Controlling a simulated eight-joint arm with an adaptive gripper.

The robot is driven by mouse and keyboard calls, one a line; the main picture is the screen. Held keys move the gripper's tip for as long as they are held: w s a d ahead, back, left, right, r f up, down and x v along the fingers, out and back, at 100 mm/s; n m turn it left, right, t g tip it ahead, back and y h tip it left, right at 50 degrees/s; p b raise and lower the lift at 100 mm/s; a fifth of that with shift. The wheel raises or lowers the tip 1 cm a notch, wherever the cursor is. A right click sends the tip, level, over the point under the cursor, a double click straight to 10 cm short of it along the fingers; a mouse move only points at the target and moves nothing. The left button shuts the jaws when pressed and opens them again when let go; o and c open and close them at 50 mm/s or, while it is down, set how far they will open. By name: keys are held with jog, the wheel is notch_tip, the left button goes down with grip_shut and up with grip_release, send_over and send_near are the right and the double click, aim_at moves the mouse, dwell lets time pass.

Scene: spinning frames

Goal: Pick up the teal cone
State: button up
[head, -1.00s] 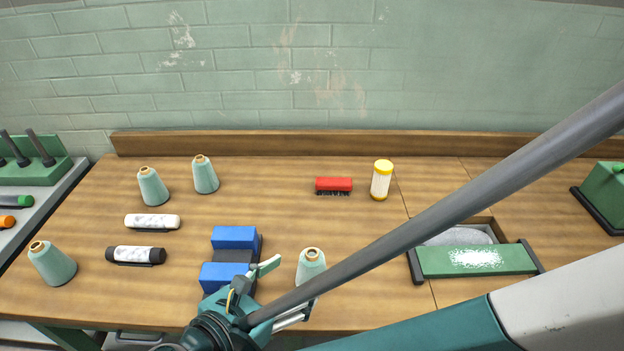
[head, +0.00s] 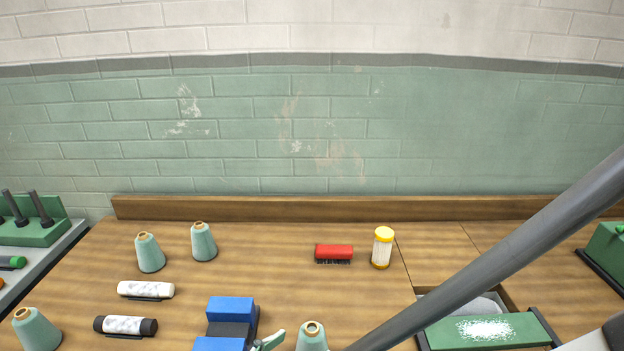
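Several teal cones stand upright on the wooden table in the head view: one at the back left (head: 150,253), one just right of it (head: 203,242), one at the front left corner (head: 37,332) and one at the front middle (head: 312,338). The front two are cut by the bottom edge.
A blue and dark block (head: 231,309) lies left of my gripper. White (head: 146,289) and black-ended (head: 125,325) rolls lie at left. A red brush (head: 334,252) and yellow-capped jar (head: 383,248) stand at the back. A green-fronted tray (head: 487,331) is at right. The centre is clear.

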aim_at(304, 349)
jog(key=shift+w+d+f, duration=0.1)
jog(key=shift+w+d, duration=0.05)
jog(key=shift+w, duration=0.1)
dwell(0.3)
jog(key=shift+b+x, duration=0.8)
jog(key=shift+x, duration=1.8)
jog(key=c, duration=1.1)
